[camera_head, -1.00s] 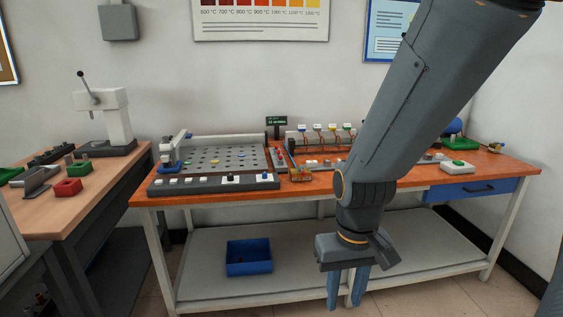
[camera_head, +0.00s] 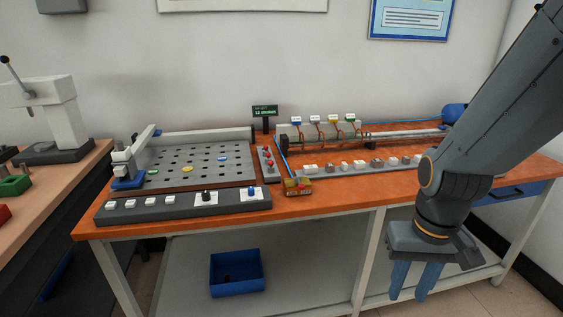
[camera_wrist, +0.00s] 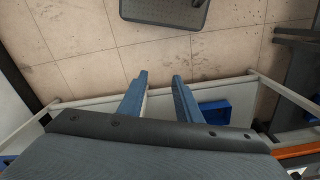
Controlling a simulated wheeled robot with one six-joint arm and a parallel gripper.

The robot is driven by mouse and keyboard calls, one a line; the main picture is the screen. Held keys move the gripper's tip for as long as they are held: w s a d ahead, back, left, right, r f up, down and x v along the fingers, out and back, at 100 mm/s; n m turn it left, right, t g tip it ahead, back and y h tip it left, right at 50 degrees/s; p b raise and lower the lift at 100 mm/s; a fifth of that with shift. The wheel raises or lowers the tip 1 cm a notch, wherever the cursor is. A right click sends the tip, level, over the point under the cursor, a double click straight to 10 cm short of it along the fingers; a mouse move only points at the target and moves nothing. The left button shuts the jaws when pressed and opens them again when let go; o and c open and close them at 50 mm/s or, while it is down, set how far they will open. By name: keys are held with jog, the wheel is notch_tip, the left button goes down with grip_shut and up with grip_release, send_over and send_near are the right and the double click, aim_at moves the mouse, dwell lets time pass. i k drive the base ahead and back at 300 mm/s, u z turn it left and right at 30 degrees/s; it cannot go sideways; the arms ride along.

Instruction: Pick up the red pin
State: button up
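Small red pieces (camera_head: 268,163) stand on a narrow grey strip (camera_head: 274,178) on the orange bench, right of the perforated board; they are too small to tell which is the red pin. My gripper (camera_head: 414,284) hangs fingers down in front of the bench's right half, below the level of its top and well to the right of the red pieces. Its two blue fingers are apart with nothing between them, as the wrist view (camera_wrist: 159,78) also shows. No red piece can be made out in the wrist view.
The orange bench (camera_head: 330,205) carries a perforated board (camera_head: 205,178), a control panel (camera_head: 155,209), a small yellowish box (camera_head: 297,188) and a row of blocks. A blue bin (camera_head: 237,285) sits on the lower shelf. A wooden table (camera_head: 40,205) stands left.

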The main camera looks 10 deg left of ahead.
aim_at(270, 168)
jog(key=u, duration=0.35)
jog(key=i, duration=1.25)
jog(key=u, duration=0.25)
